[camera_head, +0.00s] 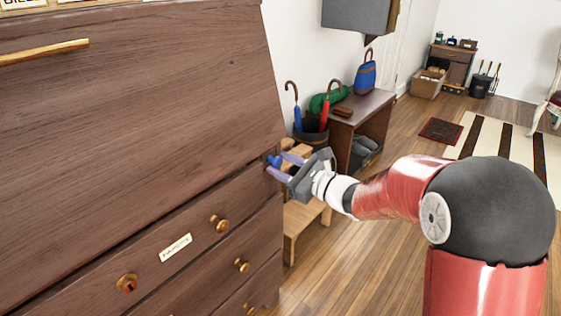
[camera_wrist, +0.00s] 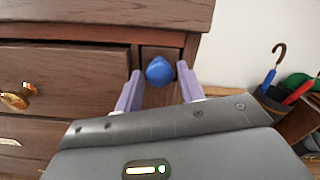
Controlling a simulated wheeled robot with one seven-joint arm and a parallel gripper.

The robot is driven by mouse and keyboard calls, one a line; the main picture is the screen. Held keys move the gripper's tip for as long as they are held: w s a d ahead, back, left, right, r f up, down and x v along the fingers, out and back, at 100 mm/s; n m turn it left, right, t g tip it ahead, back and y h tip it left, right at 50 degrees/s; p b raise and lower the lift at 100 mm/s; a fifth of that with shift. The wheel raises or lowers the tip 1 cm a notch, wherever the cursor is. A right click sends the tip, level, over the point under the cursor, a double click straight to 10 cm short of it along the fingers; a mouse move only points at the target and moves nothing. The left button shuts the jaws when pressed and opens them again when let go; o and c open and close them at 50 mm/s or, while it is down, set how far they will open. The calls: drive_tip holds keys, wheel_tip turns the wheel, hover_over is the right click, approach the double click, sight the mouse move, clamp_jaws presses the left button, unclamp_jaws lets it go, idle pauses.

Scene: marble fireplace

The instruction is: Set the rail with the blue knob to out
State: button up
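A blue knob (camera_wrist: 159,71) sits on the narrow end face of a wooden rail (camera_wrist: 158,96), at the right edge of a brown wooden desk (camera_head: 130,120). In the wrist view the rail's end sits in a slot beside the top drawer. My gripper (camera_head: 283,165) is at the desk's right front corner. Its two purple fingers stand apart, one on each side of the blue knob, with gaps visible in the wrist view (camera_wrist: 160,88). In the head view the knob (camera_head: 274,160) is partly hidden by the fingers.
Drawers with brass knobs (camera_head: 220,223) lie below and left of my gripper. A wooden step stool (camera_head: 303,222) stands behind it. A side table (camera_head: 362,110) and an umbrella stand (camera_head: 311,133) are further back. Open floor lies to the right.

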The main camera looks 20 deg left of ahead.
drive_tip(key=shift+w+a, duration=0.25)
drive_tip(key=shift+a, duration=0.45)
clamp_jaws()
drive_tip(key=b+v, duration=0.4)
drive_tip(key=v, duration=2.1)
drive_tip(key=shift+b, duration=0.3)
drive_tip(key=shift+s+d+f, duration=0.1)
drive_tip(key=shift+d+f, duration=0.05)
drive_tip(key=shift+d, duration=0.05)
drive_tip(key=shift+c, duration=0.9)
unclamp_jaws()
drive_tip(key=shift+o, duration=0.9)
drive_tip(key=shift+d, duration=0.1)
